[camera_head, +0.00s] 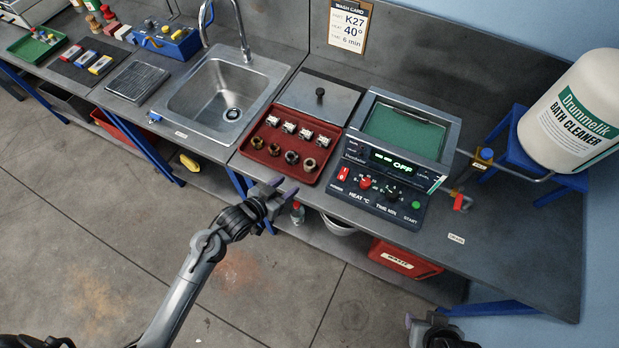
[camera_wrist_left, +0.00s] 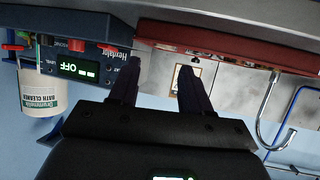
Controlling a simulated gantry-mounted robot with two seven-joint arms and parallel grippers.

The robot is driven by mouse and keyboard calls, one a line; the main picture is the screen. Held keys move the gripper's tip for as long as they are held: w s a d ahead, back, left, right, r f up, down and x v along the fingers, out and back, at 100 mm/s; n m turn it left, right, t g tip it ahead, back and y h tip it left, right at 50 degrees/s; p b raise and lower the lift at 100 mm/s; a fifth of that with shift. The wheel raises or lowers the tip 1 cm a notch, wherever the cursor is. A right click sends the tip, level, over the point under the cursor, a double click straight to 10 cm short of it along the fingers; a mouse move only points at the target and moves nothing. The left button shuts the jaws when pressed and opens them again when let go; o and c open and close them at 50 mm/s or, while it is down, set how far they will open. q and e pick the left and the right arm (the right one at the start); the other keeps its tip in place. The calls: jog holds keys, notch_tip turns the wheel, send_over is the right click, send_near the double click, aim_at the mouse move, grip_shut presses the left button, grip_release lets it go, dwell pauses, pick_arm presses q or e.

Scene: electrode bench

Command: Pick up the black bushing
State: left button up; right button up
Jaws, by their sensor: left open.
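A red tray (camera_head: 246,155) on the bench holds a front row of small ring-shaped bushings in dark and bronze tones. My left gripper (camera_head: 281,190) is open and empty, in front of the bench edge and apart from the tray. Its two dark fingers also show spread in the left wrist view (camera_wrist_left: 160,68). There the red tray (camera_wrist_left: 230,45) shows only its side, hiding the bushings. My right gripper (camera_head: 427,322) is partly visible at the bottom.
Several pale metal parts (camera_head: 289,127) form the tray's back row. A control box (camera_head: 375,185) stands right of the tray, and a sink (camera_head: 215,95) lies to the left. A grey lid with a black knob (camera_head: 320,97) lies behind the tray.

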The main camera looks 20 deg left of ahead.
aim_at(309, 165)
pick_arm(q)
jog(key=w, duration=0.2)
jog(key=w+f, duration=0.1)
jog(key=w, duration=0.1)
jog(key=w+b, duration=0.1)
jog(key=shift+w+d+f, duration=0.3)
jog(key=shift+w+d, duration=0.05)
jog(key=shift+w, duration=0.05)
jog(key=shift+x, duration=3.05)
jog(key=shift+d+r, duration=0.15)
jog(key=shift+c, duration=0.5)
jog(key=c, duration=0.7)
